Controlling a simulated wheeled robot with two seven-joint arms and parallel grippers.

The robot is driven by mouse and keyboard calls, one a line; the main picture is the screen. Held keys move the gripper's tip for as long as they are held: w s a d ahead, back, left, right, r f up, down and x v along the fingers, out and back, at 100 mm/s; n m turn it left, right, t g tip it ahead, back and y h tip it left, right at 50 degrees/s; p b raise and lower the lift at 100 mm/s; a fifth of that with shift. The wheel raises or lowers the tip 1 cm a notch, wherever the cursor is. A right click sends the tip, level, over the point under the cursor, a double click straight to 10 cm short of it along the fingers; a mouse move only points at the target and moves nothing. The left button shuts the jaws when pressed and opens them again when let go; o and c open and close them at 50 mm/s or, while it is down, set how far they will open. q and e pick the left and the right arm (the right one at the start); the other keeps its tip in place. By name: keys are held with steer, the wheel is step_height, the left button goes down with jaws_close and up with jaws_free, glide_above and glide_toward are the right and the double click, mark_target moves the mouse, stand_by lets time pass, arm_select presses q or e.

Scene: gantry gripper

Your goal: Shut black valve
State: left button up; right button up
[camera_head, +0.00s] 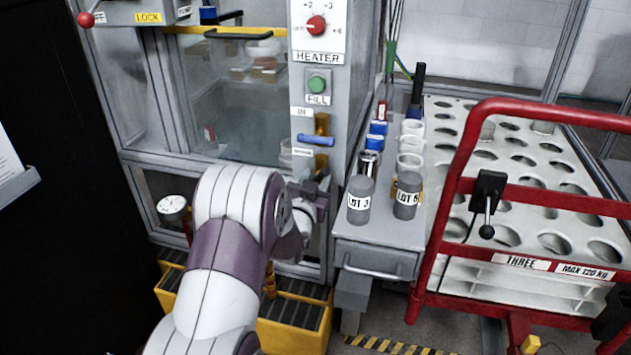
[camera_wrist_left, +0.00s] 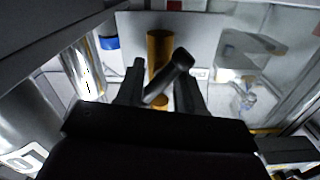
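The black valve shows in the left wrist view as a black handle (camera_wrist_left: 170,78) set slantwise in front of a brass pipe (camera_wrist_left: 159,48). My left gripper (camera_wrist_left: 162,84) is open, with one finger on each side of the handle. I cannot tell whether either finger touches it. In the head view my left gripper (camera_head: 318,186) is at the front panel, below the blue valve handle (camera_head: 316,140) under the IN label. The black handle cannot be made out there, beside my wrist and fingers. My right gripper is not in view.
Grey LOT containers (camera_head: 360,200) stand on a narrow side shelf (camera_head: 385,238) right of the panel. A red-framed cart (camera_head: 455,190) with a black lever stands further right. A yellow-edged grate (camera_head: 290,335) lies below my arm. Glass cabinet panes are behind.

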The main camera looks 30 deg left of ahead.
arm_select(q)
jaws_close()
stand_by(1.0)
steer(key=o, duration=1.2)
jaws_free()
steer(key=shift+s, duration=0.1)
steer(key=p+v, duration=0.3)
steer(key=v, duration=0.9)
steer(key=shift+s+d, duration=0.15)
steer(key=shift+s, duration=0.1)
steer(key=shift+c, duration=0.2)
